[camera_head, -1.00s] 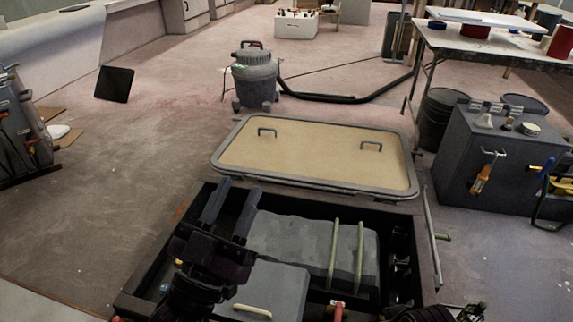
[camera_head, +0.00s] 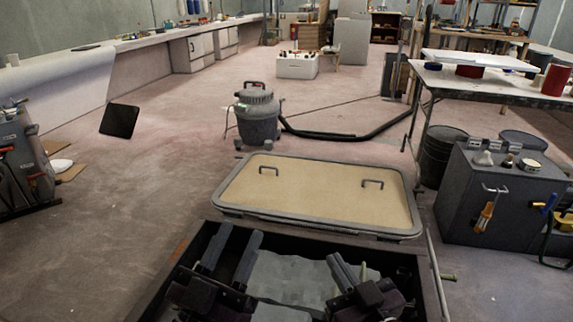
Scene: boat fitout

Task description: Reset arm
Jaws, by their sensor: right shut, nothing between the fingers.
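My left gripper (camera_head: 239,240) is over the left part of a dark open locker (camera_head: 185,275) in the floor. Its two grey fingers are parallel with a clear gap, and nothing shows between them. My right gripper (camera_head: 341,264) is to its right, over the same locker, with its fingers shut and nothing held. A grey bag-like or block-like thing (camera_head: 290,272) lies in the locker between the two grippers. My arms and the lower picture edge hide most of the locker's contents.
The hatch lid (camera_head: 315,195), tan with two handles, lies just beyond the locker. A grey vacuum (camera_head: 257,115) with a black hose stands behind it. A grey cabinet (camera_head: 500,205) with tools stands right, near a worktable (camera_head: 480,85). Open floor lies left.

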